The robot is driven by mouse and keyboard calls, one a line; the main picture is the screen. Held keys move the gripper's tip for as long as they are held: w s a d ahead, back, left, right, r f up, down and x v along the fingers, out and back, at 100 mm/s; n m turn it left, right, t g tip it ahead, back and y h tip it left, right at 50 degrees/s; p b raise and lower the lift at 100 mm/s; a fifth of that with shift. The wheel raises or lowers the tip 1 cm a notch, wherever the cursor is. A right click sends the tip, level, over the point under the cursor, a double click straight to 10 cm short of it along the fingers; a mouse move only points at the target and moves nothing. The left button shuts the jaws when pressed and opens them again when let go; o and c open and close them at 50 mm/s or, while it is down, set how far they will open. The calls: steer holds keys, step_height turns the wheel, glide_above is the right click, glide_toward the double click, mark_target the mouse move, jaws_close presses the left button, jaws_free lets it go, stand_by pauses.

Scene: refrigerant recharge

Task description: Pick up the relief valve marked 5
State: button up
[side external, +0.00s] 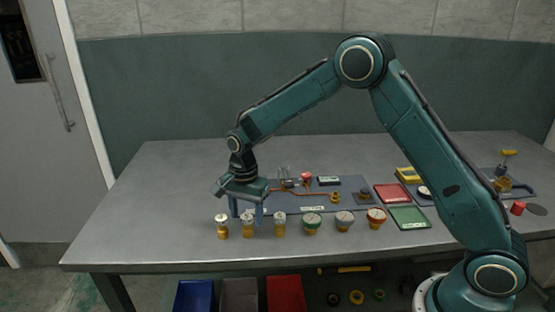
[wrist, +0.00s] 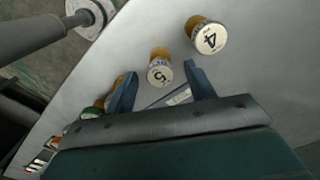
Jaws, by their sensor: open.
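The relief valve marked 5 (wrist: 160,73) stands upright on the table, with a pale top bearing a black 5 and a brass body. In the side view it appears to be the second valve from the left (side external: 247,231). My gripper (wrist: 160,78) is open and empty. Its two blue fingers point down, one on each side of the valve in the wrist view. In the side view my gripper (side external: 247,211) is low over the left part of the row. I cannot tell whether the fingers touch the valve.
A valve marked 4 (wrist: 208,37) stands close to the right finger in the wrist view. Another pale-topped valve (side external: 280,225) stands on the other side. Green-, grey- and red-rimmed valves (side external: 376,218) continue the row. A blue-grey mat with copper tubing (side external: 305,192) lies behind. The table's left side is clear.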

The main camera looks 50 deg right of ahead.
mark_target(247, 228)
steer(key=shift+a+f, duration=0.1)
steer(key=shift+f, duration=2.2)
steer(key=c, duration=1)
